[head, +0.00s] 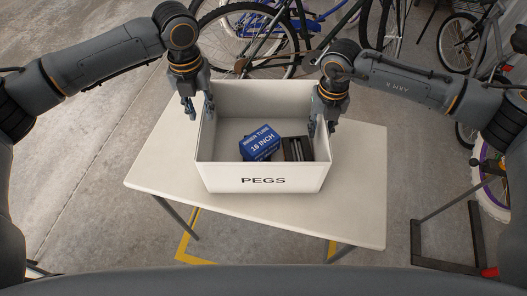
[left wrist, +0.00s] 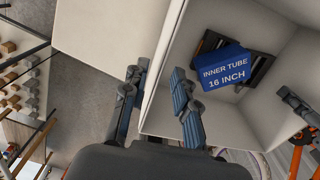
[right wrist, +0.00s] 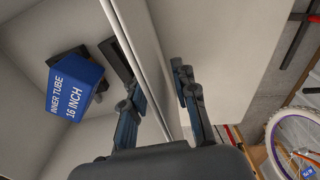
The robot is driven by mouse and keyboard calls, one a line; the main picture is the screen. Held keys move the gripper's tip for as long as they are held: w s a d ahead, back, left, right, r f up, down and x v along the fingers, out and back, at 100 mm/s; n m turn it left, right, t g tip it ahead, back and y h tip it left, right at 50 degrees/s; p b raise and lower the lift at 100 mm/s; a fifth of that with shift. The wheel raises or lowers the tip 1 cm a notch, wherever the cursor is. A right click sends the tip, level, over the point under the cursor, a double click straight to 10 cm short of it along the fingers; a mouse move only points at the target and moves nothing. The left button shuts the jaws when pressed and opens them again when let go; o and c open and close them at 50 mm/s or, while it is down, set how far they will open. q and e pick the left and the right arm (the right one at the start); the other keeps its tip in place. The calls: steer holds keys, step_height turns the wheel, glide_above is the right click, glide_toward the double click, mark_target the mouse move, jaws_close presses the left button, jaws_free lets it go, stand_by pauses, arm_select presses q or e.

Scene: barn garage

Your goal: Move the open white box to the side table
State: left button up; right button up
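The open white box (head: 225,179), marked PEGS, stands upright on a pale table. It holds a blue inner tube carton (head: 261,142) and a dark item (head: 297,149) beside it. My left gripper (head: 199,107) straddles the box's left wall, one finger outside and one inside, with a gap showing around the wall in the left wrist view (left wrist: 157,100). My right gripper (head: 322,123) straddles the right wall the same way; the right wrist view (right wrist: 160,105) shows its fingers apart on both sides. Both look open. I cannot identify a separate side table.
The pale table (head: 360,185) has bare top left and right of the box. Bicycles (head: 250,45) stand close behind it. A dark metal frame (head: 445,235) and a white-tyred wheel (head: 490,185) are at the right. Concrete floor (head: 80,150) is clear at the left.

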arm_select(q)
step_height(320, 180, up, 4)
steer(key=shift+r, duration=0.2)
arm_select(e)
step_height(320, 180, up, 12)
stand_by(0.3)
stand_by(0.5)
